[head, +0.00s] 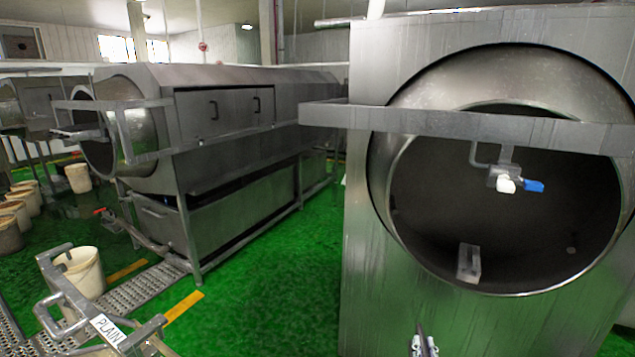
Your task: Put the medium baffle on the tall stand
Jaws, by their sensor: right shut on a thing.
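My right gripper (423,345) shows small at the bottom edge, in front of the near drum machine. It is shut on a thin dark grey piece (420,331), seen nearly edge-on; I cannot tell from its shape whether this is the medium baffle. A small grey metal block (469,263) sits at the lower front of the near drum's opening, apart from the gripper. A metal tube frame with a white "PLAIN" label (108,330) stands at the lower left. I cannot tell which thing is the tall stand. My left gripper is not in view.
The near drum machine (375,285) fills the right side, with a metal bar (450,122) across its opening. A second drum machine (230,165) stands left of centre. A pale bucket (83,272) stands at lower left. Green floor (275,290) lies clear between the machines.

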